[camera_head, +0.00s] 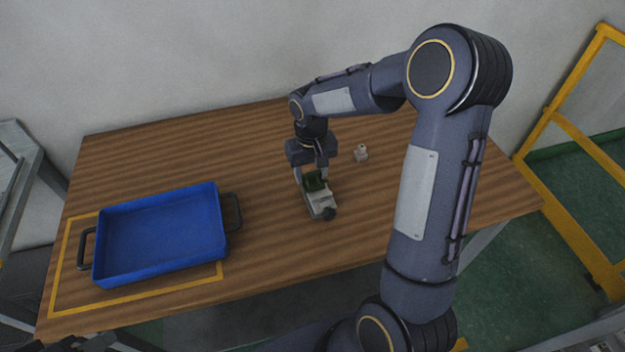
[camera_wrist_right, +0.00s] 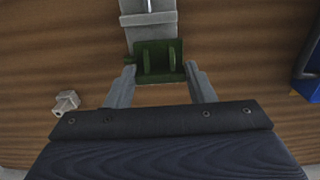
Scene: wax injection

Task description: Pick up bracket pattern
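The dark green bracket pattern (camera_head: 315,181) sits at the grey vise-like fixture (camera_head: 320,202) near the middle of the table. In the right wrist view the green bracket (camera_wrist_right: 158,66) shows two upright plates and lies at the near end of the grey fixture (camera_wrist_right: 150,25). My right gripper (camera_head: 312,176) points down over it. Its two fingers (camera_wrist_right: 159,70) stand on either side of the bracket, with small gaps seeming to remain, so it looks open. The fingers partly hide the bracket in the head view. My left gripper is not in view.
A blue tray (camera_head: 160,238) with dark handles stands inside a yellow outline on the left of the wooden table (camera_head: 250,140). A small pale part (camera_head: 361,153) lies right of the gripper. A yellow rail (camera_head: 575,130) stands beyond the table's right end.

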